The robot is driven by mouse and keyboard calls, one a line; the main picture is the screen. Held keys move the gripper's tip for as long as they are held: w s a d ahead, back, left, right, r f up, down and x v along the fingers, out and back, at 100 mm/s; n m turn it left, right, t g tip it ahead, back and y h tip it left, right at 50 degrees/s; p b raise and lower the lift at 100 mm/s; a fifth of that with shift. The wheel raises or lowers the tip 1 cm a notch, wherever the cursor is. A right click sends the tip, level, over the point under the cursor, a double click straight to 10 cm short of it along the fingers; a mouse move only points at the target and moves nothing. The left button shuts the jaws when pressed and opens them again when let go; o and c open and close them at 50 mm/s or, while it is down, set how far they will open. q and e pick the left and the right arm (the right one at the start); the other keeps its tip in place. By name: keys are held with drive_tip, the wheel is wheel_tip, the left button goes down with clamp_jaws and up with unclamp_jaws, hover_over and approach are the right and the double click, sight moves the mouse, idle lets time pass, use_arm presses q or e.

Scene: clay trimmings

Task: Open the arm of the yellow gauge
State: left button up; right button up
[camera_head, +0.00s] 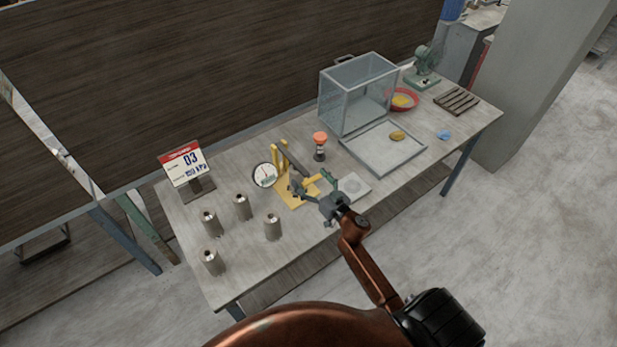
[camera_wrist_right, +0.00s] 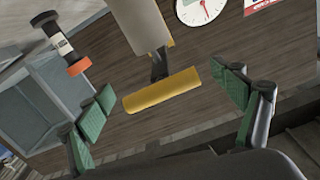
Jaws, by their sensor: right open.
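The yellow gauge (camera_head: 281,158) stands on the table with a round white dial (camera_head: 264,175) at its left side. Its arm (camera_head: 296,161) is a grey bar slanting down from the yellow post toward my right gripper, with a yellow crossbar handle at its end. In the right wrist view the yellow handle (camera_wrist_right: 160,92) lies across the space between the green-padded fingers, with a visible gap on both sides. My right gripper (camera_head: 314,183) is open and empty at the gauge's near right side. It also shows in the right wrist view (camera_wrist_right: 165,95). My left gripper is not in view.
Several metal cylinders (camera_head: 272,227) stand at the table's front left, near a sign (camera_head: 186,166). A clear box (camera_head: 344,97), a grey tray (camera_head: 379,164) and a light square plate (camera_head: 360,190) lie to the right.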

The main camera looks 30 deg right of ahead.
drive_tip(key=shift+w, duration=0.4)
drive_tip(key=shift+c, duration=0.4)
drive_tip(key=c, duration=1.7)
drive_tip(key=shift+c, duration=0.2)
